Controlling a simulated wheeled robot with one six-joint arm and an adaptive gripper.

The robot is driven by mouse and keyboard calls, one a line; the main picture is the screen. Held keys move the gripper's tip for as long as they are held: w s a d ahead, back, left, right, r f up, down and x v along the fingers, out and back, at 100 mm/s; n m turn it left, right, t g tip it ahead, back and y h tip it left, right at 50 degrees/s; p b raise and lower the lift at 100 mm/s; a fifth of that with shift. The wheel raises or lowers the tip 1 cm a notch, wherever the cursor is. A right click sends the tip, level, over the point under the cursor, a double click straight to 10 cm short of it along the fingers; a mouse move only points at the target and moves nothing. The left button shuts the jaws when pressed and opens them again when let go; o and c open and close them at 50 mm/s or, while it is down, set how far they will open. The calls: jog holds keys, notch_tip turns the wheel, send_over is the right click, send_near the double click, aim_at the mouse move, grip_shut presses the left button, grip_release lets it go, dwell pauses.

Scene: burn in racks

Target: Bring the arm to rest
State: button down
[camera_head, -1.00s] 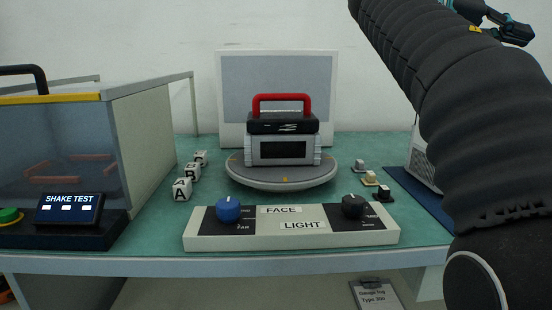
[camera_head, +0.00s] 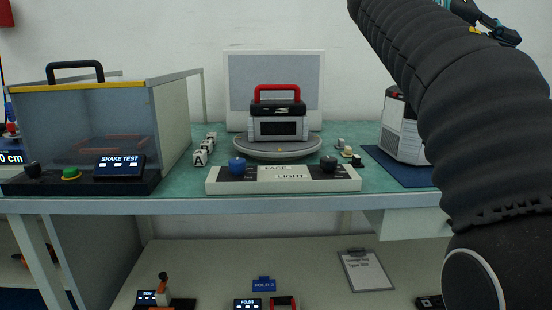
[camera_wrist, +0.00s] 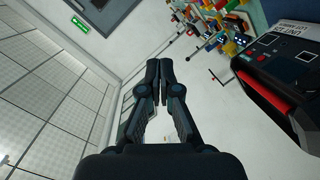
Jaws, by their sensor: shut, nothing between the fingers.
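My arm, in a black ribbed sleeve, fills the right side of the head view, raised above the table. My gripper shows at the top right of the head view as a dark piece with teal parts, partly cut off by the frame edge. In the wrist view my gripper (camera_wrist: 157,82) is shut, with its two dark fingertips together and nothing between them. It points into open room, apart from any object.
A green table (camera_head: 190,150) holds a shake test box (camera_head: 120,105), a turntable (camera_head: 300,150) bearing a red-handled device (camera_head: 278,128), and a FACE/LIGHT panel (camera_head: 285,187). A clipboard (camera_head: 365,270) lies on the lower shelf. A black and red machine (camera_wrist: 285,85) stands at right in the wrist view.

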jog(key=w+a+f+n+t+y, duration=0.25)
jog(key=w+f+n+t, duration=0.35)
jog(key=f, duration=0.7)
jog(key=a+f+n+y, duration=0.2)
jog(key=a+f+y, duration=0.4)
jog(key=f, duration=0.6)
jog(key=s+a+f+y+p, duration=0.1)
jog(key=s+a+f+y, duration=0.2)
jog(key=s+a+f, duration=0.4)
jog(key=s+a+f+y+p, duration=0.1)
jog(key=s+a+f+y, duration=0.3)
jog(key=s+a+f, duration=0.3)
jog(key=s+f, duration=0.4)
jog(key=s, duration=0.3)
jog(key=shift+a+f+p, duration=0.3)
jog(key=shift+f+p, duration=0.05)
jog(key=shift+s+d+y, duration=0.1)
jog(key=shift+y, duration=0.15)
